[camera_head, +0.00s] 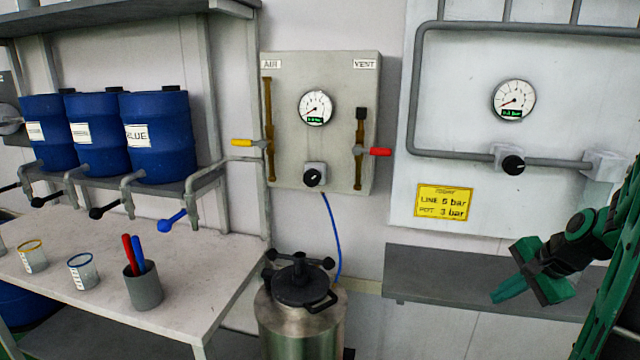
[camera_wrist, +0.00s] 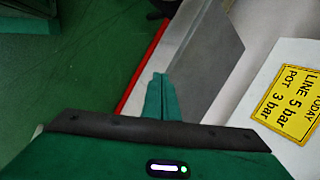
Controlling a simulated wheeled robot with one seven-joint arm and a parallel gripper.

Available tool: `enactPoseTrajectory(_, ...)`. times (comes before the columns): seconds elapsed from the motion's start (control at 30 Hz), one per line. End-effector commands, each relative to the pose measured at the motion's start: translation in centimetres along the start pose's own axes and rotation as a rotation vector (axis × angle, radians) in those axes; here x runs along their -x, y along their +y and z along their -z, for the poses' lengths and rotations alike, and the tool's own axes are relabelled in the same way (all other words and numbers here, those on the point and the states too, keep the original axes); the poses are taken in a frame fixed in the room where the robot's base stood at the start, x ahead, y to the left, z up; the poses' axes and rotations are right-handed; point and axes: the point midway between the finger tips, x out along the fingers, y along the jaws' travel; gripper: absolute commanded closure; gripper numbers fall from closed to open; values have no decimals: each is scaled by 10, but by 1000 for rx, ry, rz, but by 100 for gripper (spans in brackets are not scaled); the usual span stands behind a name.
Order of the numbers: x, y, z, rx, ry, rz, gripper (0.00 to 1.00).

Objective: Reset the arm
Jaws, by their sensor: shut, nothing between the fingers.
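My gripper (camera_head: 508,292) is at the right of the head view, green and dark, in front of the grey wall shelf (camera_head: 430,275). Its fingers are together with nothing between them, pointing down and left. In the wrist view the closed green fingertips (camera_wrist: 156,97) point away from the dark palm edge, with the grey shelf (camera_wrist: 210,65) beyond them to the right. The fingers look apart from the shelf, though the exact gap is hard to tell.
A yellow sign (camera_head: 445,202) hangs on the white panel above the shelf. A steel pot (camera_head: 300,325) stands on the floor left of the shelf. A table (camera_head: 195,290) with cups is at the left, below blue drums (camera_head: 157,140). An AIR/VENT panel (camera_head: 340,85) is on the wall.

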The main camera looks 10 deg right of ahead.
Motion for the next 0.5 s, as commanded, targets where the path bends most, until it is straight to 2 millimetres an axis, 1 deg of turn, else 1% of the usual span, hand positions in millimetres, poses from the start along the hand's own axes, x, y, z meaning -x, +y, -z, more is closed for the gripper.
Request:
enactPoseTrajectory(0.03, 6, 4, -17, 93, 0, -42, 100)
enactPoseTrajectory(0.2, 27, 31, -58, 371, -11, -192, 100)
enactPoseTrajectory(0.4, 59, 68, -98, 666, -57, -339, 100)
enactPoseTrajectory(0.5, 76, 88, -114, 794, -91, -398, 100)
